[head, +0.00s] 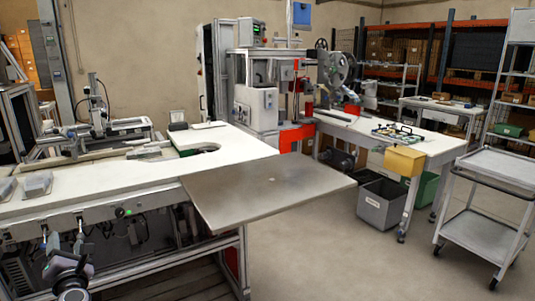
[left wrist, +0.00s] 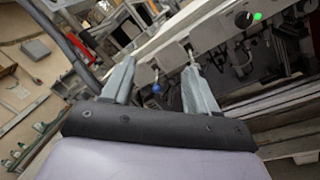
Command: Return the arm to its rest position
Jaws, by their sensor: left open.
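My left gripper (head: 67,243) is at the lower left of the head view, in front of the white workbench (head: 120,180) and below its top edge. In the left wrist view the gripper (left wrist: 160,62) has its two grey fingers spread apart, with nothing between them. The bench's front rail, with a lit green button (left wrist: 257,16), lies beyond the fingers. The gripper appears apart from the bench, though the exact gap cannot be told. My right gripper is in neither view.
A bare grey panel (head: 265,188) juts from the bench's right side. A machine with a metal reel (head: 335,68) stands behind. To the right are a yellow bin (head: 405,160), a grey bin (head: 382,204) and a wheeled cart (head: 500,168). The floor between is clear.

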